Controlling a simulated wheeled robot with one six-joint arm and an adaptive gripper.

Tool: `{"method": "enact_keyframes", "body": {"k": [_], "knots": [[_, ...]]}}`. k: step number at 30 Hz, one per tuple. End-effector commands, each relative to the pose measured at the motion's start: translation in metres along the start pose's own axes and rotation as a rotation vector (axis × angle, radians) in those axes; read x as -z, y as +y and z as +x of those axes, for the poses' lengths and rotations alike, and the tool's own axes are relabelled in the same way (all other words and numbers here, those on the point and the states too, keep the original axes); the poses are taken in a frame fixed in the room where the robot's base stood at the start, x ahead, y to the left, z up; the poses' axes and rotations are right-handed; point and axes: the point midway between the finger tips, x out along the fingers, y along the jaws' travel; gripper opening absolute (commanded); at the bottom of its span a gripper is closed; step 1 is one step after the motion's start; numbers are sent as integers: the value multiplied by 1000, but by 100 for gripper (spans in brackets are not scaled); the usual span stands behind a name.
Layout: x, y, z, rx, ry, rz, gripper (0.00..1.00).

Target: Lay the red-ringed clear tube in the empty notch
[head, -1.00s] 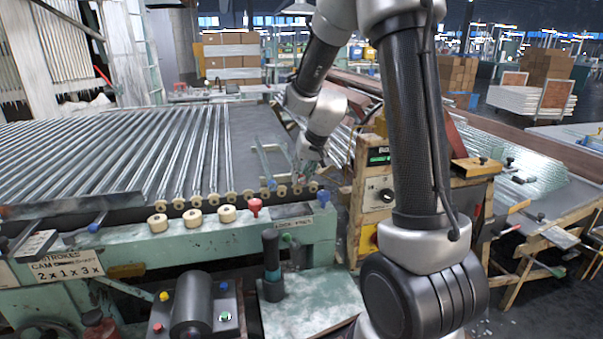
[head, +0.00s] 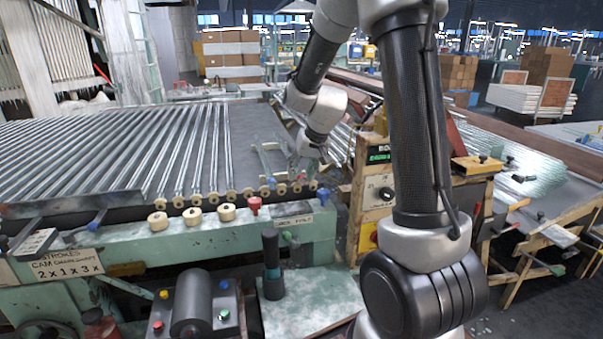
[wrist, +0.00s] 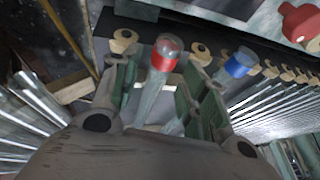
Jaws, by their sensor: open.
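The red-ringed clear tube (wrist: 153,98) lies between my gripper's fingers in the wrist view, its red band and rounded clear end pointing away from the palm. My gripper (wrist: 163,85) is open, with one greenish finger on each side of the tube and no firm hold visible. A blue-ringed tube (wrist: 239,64) lies just outside the right finger. In the head view my gripper (head: 309,160) is low over the right end of the roller row, and the red ring there is too small to tell. The empty notch cannot be made out clearly.
Tan rollers (head: 231,194) line the front of the rack, with many clear tubes (head: 150,150) at the left. A red knob (head: 253,204) and a blue knob (head: 323,196) stand on the green machine rail (head: 200,238). A control box (head: 380,180) stands close at the right.

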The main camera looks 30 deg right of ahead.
Motion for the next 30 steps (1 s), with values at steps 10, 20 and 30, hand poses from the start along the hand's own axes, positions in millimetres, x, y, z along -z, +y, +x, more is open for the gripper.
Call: {"method": "enact_keyframes", "body": {"k": [10,20,30], "knots": [[1,0,-76,0,7,-1,44],[-4,-1,-121,-1,2,-6,44],[-128,-1,-219,-42,-23,-158,44]]}}
